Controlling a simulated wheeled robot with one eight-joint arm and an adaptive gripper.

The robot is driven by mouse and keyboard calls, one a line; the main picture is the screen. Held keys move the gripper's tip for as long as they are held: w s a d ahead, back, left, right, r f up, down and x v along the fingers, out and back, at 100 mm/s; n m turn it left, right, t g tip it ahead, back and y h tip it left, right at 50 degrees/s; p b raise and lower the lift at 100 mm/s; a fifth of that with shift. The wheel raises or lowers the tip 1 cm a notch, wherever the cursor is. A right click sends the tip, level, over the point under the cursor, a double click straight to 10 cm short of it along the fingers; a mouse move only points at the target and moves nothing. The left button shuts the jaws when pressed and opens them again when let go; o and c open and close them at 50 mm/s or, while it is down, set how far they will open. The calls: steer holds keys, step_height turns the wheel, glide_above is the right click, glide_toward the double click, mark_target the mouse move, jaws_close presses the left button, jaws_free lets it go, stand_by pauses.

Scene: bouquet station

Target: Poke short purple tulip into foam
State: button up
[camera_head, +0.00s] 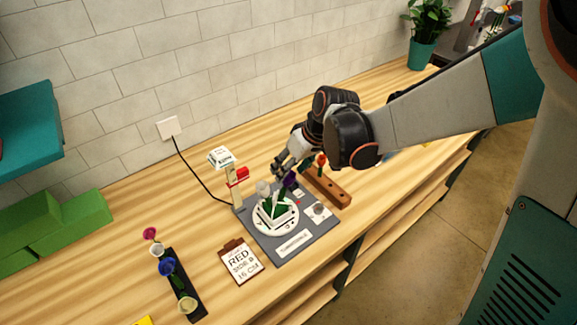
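The short purple tulip (290,179) is at the fingertips of my gripper (283,171), which appears shut on it. The tulip is above the right back part of the green foam (277,212). Its stem is too small to make out, so I cannot tell whether it touches the foam. The foam sits in a white holder on a round white turntable (292,227) on a grey base. A white bloom (262,188) stands at the back left of the foam.
A wooden block (335,194) with a red flower (321,159) stands right of the base. A height post with a red slider (237,177) stands behind left. A clipboard (241,262) and a black rack (187,287) with several flowers are at the front left.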

steer(key=shift+p+v, duration=0.65)
steer(key=shift+v, duration=0.5)
steer(key=o, duration=0.6)
steer(key=s+d+m+t+h+b, duration=0.1)
steer(key=s+d+m+b, duration=0.1)
steer(key=s+d+b, duration=0.2)
steer(key=s+d+f+m+t+h+b, duration=0.1)
steer(key=s+d+m+t+b, duration=0.1)
steer(key=s+d+b, duration=0.2)
steer(key=s+d+m+t+h+b, duration=0.1)
steer(key=s+d+b, duration=0.4)
steer(key=s, duration=0.6)
steer(key=shift+d+f+m+h, duration=0.25)
steer(key=shift+d+m+h, duration=0.25)
steer(key=shift+d+m, duration=0.3)
